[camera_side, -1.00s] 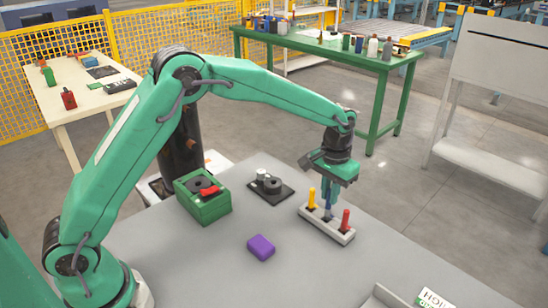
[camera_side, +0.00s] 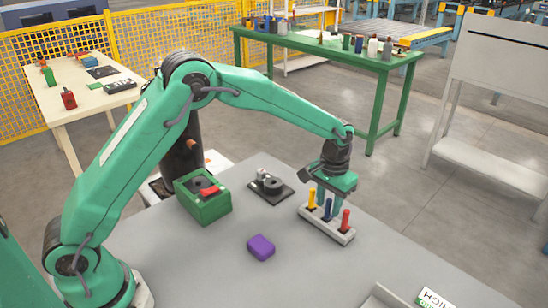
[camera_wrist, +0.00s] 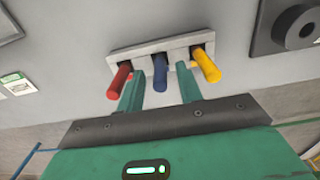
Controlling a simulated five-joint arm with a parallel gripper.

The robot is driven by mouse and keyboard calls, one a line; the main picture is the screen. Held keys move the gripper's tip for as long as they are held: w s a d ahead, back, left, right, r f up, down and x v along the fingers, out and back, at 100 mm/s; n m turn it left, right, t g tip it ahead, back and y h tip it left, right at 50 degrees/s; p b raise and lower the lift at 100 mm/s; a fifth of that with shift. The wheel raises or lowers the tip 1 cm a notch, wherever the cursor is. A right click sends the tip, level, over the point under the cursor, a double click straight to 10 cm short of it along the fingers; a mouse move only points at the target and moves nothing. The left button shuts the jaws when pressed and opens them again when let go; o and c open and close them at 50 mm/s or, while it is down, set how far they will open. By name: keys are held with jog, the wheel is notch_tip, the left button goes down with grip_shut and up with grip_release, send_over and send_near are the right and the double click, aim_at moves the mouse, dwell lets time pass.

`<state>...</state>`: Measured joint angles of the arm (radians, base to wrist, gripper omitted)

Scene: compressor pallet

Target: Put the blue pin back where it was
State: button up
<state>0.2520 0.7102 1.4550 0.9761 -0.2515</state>
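The blue pin (camera_side: 328,210) stands in the middle slot of a pale rack (camera_side: 312,222). In the wrist view the blue pin (camera_wrist: 160,72) leans in the picture between the red pin (camera_wrist: 119,79) and the yellow pin (camera_wrist: 206,66). Its lower end is in the rack. My gripper (camera_side: 331,199) is just behind the rack in the side view. In the wrist view its two green fingers (camera_wrist: 160,86) are apart, one on each side of the blue pin, with a gap on both sides. Nothing is held.
A purple block (camera_side: 261,247) lies on the grey table, left of the rack. A green box (camera_side: 204,209) with a red part and a dark plate (camera_side: 285,194) with round parts stand further back. A white card (camera_side: 433,298) lies at the front right. The table between is clear.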

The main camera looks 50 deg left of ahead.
jog(key=shift+r, duration=0.1)
notch_tip(320, 180, up, 12)
dwell(0.8)
dwell(0.5)
jog(key=s+a+r+t, duration=0.1)
jog(key=s+a+r, duration=0.35)
jog(key=s, duration=0.25)
jog(key=s+a+r+t, duration=0.2)
jog(key=s+a+r, duration=0.2)
jog(key=s+r, duration=0.25)
jog(key=s+a+f+t, duration=0.1)
jog(key=s+a+f, duration=0.1)
jog(key=s, duration=0.6)
jog(key=s+a+f+t, duration=0.1)
jog(key=s+a+f, duration=0.1)
jog(key=s, duration=0.6)
jog(key=shift+s+a+f+t, duration=0.25)
jog(key=shift+s+a+t, duration=0.05)
jog(key=shift+a, duration=0.2)
